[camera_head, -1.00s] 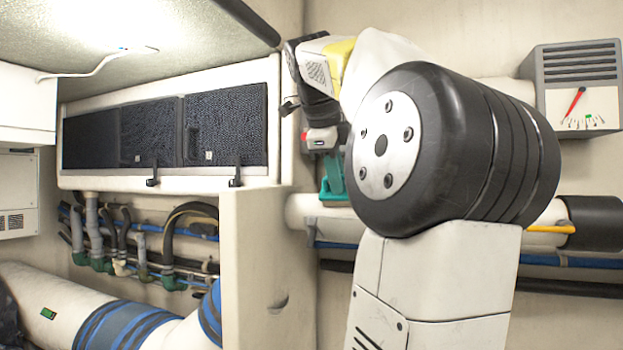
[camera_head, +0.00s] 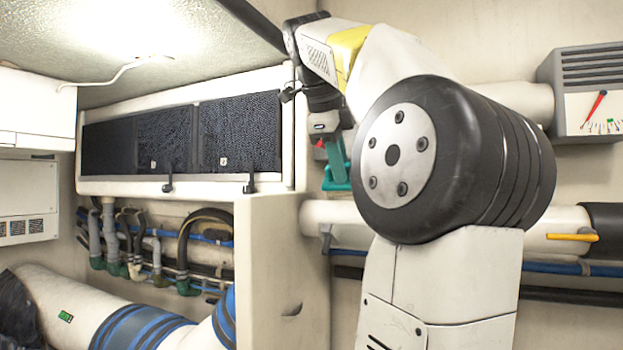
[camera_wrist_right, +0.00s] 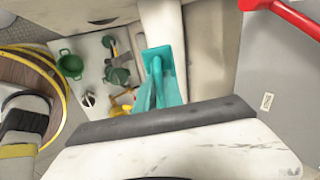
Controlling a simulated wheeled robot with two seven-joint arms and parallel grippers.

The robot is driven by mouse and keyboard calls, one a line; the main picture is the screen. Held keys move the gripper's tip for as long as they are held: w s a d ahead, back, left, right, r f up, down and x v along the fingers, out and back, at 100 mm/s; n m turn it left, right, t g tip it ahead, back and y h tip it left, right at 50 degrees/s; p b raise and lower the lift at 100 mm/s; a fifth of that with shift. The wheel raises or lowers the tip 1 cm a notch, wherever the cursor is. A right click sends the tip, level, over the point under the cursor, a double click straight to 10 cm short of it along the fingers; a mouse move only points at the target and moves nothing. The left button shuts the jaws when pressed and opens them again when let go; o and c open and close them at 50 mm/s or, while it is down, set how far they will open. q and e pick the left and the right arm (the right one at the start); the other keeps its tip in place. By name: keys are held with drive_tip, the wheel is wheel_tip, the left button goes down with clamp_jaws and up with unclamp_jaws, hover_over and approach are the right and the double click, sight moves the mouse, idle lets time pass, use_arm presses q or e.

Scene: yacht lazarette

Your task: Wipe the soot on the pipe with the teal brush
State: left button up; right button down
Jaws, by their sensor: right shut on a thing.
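My right gripper (camera_head: 330,142) is shut on the teal brush (camera_head: 337,172), whose wide end hangs downward. The brush also shows in the right wrist view (camera_wrist_right: 158,68). In the head view it appears just above the left part of a cream pipe (camera_head: 345,214) along the back wall, with a small gap in the picture. My right arm hides the pipe's middle. Another pale pipe (camera_head: 520,98) runs higher up, partly behind my arm. I cannot make out soot on either pipe, or tell which one is the task's. My left gripper is out of view.
A grey gauge box (camera_head: 590,95) is at the upper right. A yellow lever (camera_head: 572,237) sits on the lower pipe. A cabinet with dark mesh panels (camera_head: 240,132) and a pale partition (camera_head: 268,265) stand left of the brush. Several hoses (camera_head: 160,240) run below the cabinet.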

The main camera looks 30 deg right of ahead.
drive_tip(key=shift+s+a+r, duration=0.2)
drive_tip(key=shift+s+r, duration=0.05)
drive_tip(key=shift+r, duration=0.15)
drive_tip(key=v, duration=0.3)
drive_tip(key=shift+s+a+f, duration=0.1)
drive_tip(key=shift+a, duration=0.05)
idle(0.4)
